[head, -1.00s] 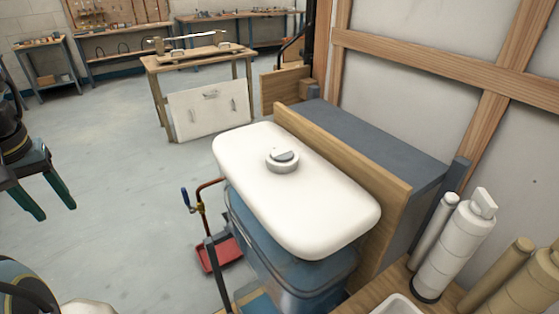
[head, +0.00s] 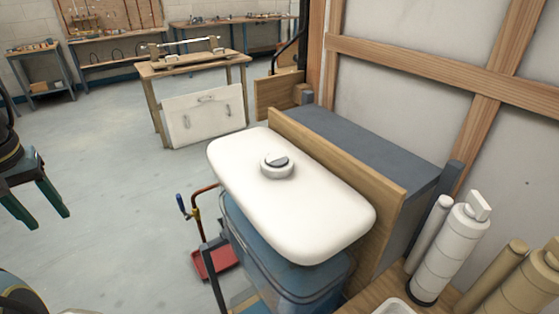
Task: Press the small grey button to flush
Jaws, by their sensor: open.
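A white cistern lid (head: 320,215) tops a bluish translucent tank (head: 285,255) in the middle of the head view. A round raised flush button housing (head: 277,171) sits on the lid, left of its middle. The small grey button (head: 281,161) shows as a darker part on its top. My gripper (head: 46,220) is at the left edge, with two dark green fingers spread apart and nothing between them. It is well to the left of the tank in the picture, apart from the button. Part of my gripper and wrist is cut off by the frame edge.
A wooden panel and grey-topped box (head: 365,150) stand right behind the lid. White and tan cylinders (head: 440,250) stand at the lower right. A red-based stand (head: 215,262) is left of the tank. A workbench (head: 190,65) is farther back. Open floor lies left.

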